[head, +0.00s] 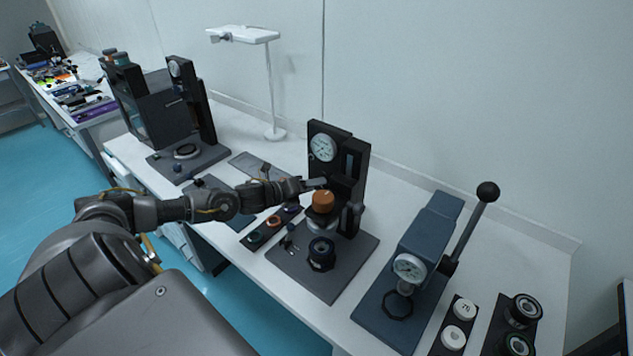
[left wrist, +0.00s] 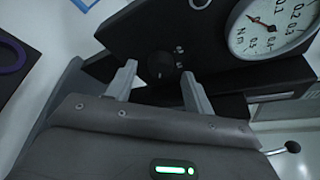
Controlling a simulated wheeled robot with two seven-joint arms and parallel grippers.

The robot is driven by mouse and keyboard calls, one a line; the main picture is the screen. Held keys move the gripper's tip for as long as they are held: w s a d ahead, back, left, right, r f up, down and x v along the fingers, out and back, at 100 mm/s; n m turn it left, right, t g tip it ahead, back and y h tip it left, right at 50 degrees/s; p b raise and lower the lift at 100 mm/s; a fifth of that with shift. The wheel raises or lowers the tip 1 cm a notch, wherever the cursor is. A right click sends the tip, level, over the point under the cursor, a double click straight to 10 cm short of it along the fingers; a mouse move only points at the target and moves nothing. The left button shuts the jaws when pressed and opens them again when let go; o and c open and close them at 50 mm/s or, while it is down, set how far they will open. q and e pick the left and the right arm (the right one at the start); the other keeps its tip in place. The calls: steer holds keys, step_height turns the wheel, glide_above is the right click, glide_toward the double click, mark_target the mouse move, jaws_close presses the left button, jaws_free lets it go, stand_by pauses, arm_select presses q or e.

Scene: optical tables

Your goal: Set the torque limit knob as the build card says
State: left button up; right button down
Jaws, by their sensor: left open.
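The torque station (head: 356,160) is a dark upright with a white round dial, in the middle of the table in the head view. In the left wrist view its dial (left wrist: 275,22) is marked N m, with numbers from 0.1 to 0.5. A small round black knob (left wrist: 160,65) sits on the dark panel left of the dial. My left gripper (head: 318,184) is at the front of the station, open and empty. In the left wrist view the knob shows between its fingertips (left wrist: 159,73); I cannot tell how deep. No readable build card shows. My right gripper is out of view.
An orange-brown cylinder (head: 322,202) stands on the station just below my left gripper. A blue lever press (head: 424,235) is to the right, with round parts in trays beside it. A dark tray (head: 271,233) with coloured rings lies left. A white-topped stand (head: 270,85) is behind.

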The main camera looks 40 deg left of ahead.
arm_select(q)
steer(key=shift+x, duration=1)
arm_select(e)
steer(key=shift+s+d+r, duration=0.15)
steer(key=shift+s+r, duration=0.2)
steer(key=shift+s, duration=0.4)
arm_select(q)
steer(key=shift+c, duration=0.9)
steer(key=c, duration=0.8)
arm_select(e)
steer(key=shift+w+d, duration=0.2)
arm_select(q)
steer(key=shift+f, duration=0.1)
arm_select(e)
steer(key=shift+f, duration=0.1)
